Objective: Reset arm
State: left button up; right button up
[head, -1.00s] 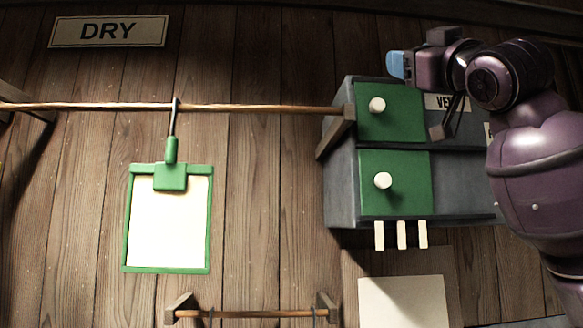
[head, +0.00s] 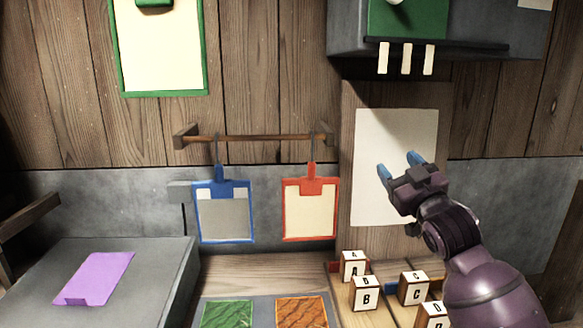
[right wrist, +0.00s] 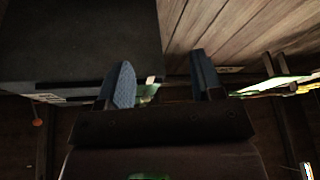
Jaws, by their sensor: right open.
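My right arm comes in from the lower right of the head view. Its gripper (head: 400,170) is raised in front of a blank pale sheet on the wall. Its two blue-tipped fingers are apart with nothing between them. In the right wrist view the same open fingers (right wrist: 158,85) show, also empty. A dark grey box (right wrist: 80,40) fills the upper left of that view, and wooden planks lie to the right. My left gripper is not in view.
A green-framed board (head: 160,50) hangs upper left. Blue (head: 223,212) and red (head: 310,210) clipboards hang from a lower rod (head: 255,138). Several lettered blocks (head: 366,293) stand below my right gripper. A purple sheet (head: 95,278) lies on a grey surface at left.

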jog(key=s+d+f+m+g+h, duration=0.1)
jog(key=s+f, duration=0.3)
jog(key=f, duration=0.6)
jog(key=s+d+f+m+g+h, duration=0.15)
jog(key=s+f, duration=0.25)
jog(key=f, duration=0.6)
jog(key=s+d+f+m+g+h, duration=0.15)
jog(key=s+f, duration=0.25)
jog(key=f, duration=0.6)
jog(key=s+d+f+m+g+h, duration=0.1)
jog(key=s+f+g, duration=0.4)
jog(key=s+f, duration=1.3)
jog(key=s+d+m, duration=0.1)
jog(key=s, duration=0.2)
jog(key=shift+s+f+g+h, duration=0.3)
jog(key=shift+h, duration=0.1)
jog(key=shift+d, duration=0.15)
